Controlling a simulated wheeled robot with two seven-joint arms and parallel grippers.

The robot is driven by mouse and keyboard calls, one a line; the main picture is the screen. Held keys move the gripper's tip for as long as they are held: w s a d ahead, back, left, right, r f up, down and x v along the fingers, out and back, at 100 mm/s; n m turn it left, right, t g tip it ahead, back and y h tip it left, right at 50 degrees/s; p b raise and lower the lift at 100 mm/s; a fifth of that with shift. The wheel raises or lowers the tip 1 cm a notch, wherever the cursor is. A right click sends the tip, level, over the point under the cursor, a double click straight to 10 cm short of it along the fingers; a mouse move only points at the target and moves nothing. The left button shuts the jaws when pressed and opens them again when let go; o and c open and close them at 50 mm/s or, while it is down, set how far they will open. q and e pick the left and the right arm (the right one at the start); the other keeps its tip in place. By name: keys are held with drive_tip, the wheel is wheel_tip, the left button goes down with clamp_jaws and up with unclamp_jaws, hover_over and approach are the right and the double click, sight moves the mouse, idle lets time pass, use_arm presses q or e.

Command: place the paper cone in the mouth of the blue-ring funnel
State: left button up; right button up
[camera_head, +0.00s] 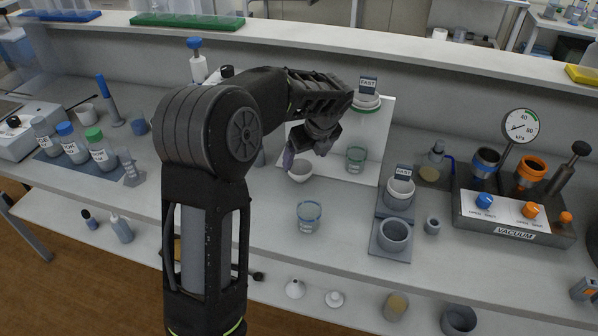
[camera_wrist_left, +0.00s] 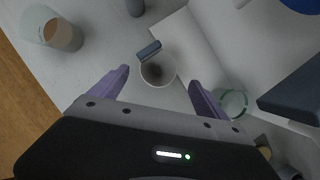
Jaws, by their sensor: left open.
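A white, cone-like paper cup (camera_head: 300,172), which looks like the paper cone, sits low over the bench below my left gripper (camera_head: 305,150). In the left wrist view the same white cup (camera_wrist_left: 160,74), with a small grey-blue tag on its rim, lies between and beyond the open purple fingers (camera_wrist_left: 157,85). I cannot tell whether a finger touches it. A blue-rimmed funnel (camera_head: 487,160) stands on the vacuum unit at the right, apart from the gripper. Another white cone tagged FAST (camera_head: 400,187) sits in a grey holder. My right gripper is not in view.
A green-ring funnel (camera_head: 366,104) with a FAST tag hangs above a green-ring beaker (camera_head: 356,160), close to the gripper. A blue-ring beaker (camera_head: 309,217) stands in front. An orange-rimmed funnel (camera_head: 530,168) is on the vacuum unit (camera_head: 513,232). My left arm hides part of the bench.

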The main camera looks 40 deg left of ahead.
sight(302, 169)
use_arm(q)
drive_tip(key=shift+x, duration=0.8)
drive_tip(key=shift+s+d+p+x, duration=0.15)
drive_tip(key=shift+p+x, duration=0.2)
drive_tip(key=shift+x, duration=1)
drive_tip(key=shift+s+d+p+x, duration=0.15)
drive_tip(key=shift+p+x, duration=0.15)
drive_tip(key=shift+x, duration=1)
drive_tip(key=shift+f, duration=0.15)
drive_tip(key=shift+c, duration=0.6)
drive_tip(key=c, duration=1.3)
